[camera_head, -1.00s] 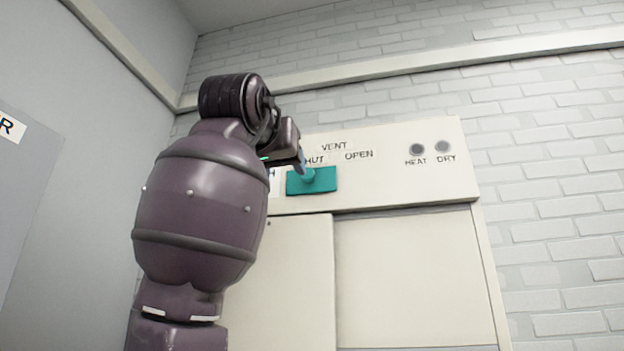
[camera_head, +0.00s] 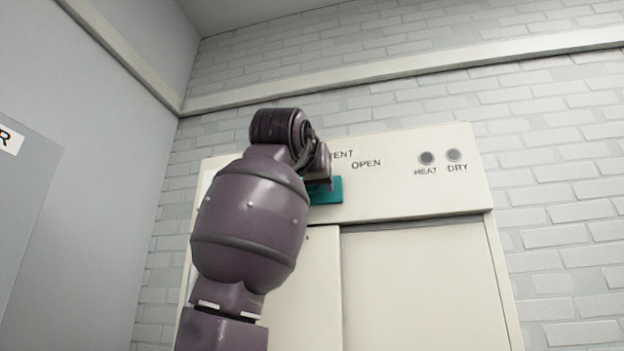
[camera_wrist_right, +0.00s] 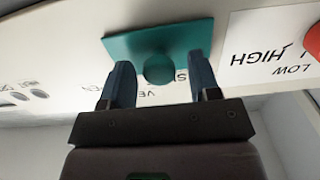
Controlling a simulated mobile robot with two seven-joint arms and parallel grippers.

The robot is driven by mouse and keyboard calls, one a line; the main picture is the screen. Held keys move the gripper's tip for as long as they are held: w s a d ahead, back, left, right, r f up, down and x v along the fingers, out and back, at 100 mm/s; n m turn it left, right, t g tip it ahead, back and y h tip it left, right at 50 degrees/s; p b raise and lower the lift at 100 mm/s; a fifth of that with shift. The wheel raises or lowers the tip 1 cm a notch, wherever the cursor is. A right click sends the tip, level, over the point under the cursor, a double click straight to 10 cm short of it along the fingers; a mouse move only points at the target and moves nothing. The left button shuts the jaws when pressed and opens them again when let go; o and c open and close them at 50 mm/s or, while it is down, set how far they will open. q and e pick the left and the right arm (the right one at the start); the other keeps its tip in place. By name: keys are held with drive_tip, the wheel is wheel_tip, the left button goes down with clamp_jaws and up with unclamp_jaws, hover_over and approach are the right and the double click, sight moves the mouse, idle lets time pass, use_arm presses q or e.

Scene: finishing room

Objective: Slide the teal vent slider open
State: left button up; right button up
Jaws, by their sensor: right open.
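The teal vent slider (camera_head: 333,191) is on the upper part of a cream cabinet front, below and left of the OPEN label (camera_head: 366,164). My right gripper (camera_head: 319,182) is in front of it and covers its left part. In the right wrist view, the slider's plate (camera_wrist_right: 128,46) carries a round teal knob (camera_wrist_right: 159,69). The open fingers of my right gripper (camera_wrist_right: 159,64) stand on either side of the knob, with gaps showing. The SHUT label is hidden in the head view. My left gripper is out of view.
Two dark round HEAT and DRY indicators (camera_head: 440,157) are at the panel's right. A red control (camera_wrist_right: 313,40) shows at the right edge of the wrist view, beside a LOW/HIGH label (camera_wrist_right: 273,58). Pale door panels (camera_head: 420,280) are below; a grey wall is left.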

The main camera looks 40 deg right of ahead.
drive_tip(key=shift+w+d, duration=0.3)
